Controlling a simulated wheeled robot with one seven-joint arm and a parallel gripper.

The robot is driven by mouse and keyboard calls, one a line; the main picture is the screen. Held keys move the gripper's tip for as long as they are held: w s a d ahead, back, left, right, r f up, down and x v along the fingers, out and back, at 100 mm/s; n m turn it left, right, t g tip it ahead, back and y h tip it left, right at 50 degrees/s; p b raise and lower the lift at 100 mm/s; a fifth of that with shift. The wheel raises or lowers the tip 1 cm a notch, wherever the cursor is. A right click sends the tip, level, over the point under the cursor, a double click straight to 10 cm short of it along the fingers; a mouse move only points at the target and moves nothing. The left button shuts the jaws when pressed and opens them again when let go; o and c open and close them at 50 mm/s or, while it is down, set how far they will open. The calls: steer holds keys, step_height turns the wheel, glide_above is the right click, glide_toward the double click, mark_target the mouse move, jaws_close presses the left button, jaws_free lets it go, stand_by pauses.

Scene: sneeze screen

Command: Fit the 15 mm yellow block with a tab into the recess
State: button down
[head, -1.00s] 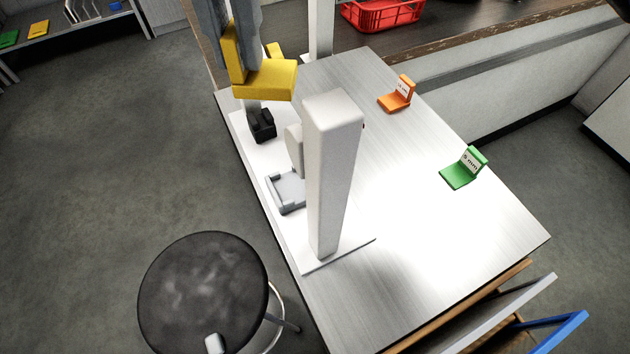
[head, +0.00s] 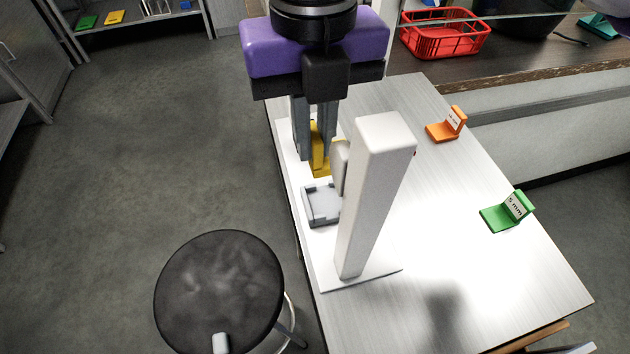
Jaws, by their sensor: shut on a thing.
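My gripper (head: 316,148) points down over the white base plate and is shut on the yellow block (head: 319,163). Its grey fingers stand on both sides of the block's upright tab. The block is just behind the grey recessed holder (head: 322,205) and left of the white post (head: 372,200). The block's lower part is partly hidden by a rounded light part on the post. I cannot tell whether the block touches the base plate or the holder. The holder's recess looks empty.
An orange block (head: 448,125) and a green block (head: 507,212) stand on the right of the table (head: 450,255). The post is close beside my gripper. A dark round stool (head: 220,290) stands at the table's left. A red basket (head: 443,35) is on the back counter.

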step_height(320, 180, down, 9)
steer(key=shift+f, duration=0.15)
stand_by(0.4)
steer(key=shift+f, duration=0.1)
steer(key=c, duration=1.5)
jaws_free()
step_height(320, 180, up, 12)
steer(key=shift+r, duration=0.15)
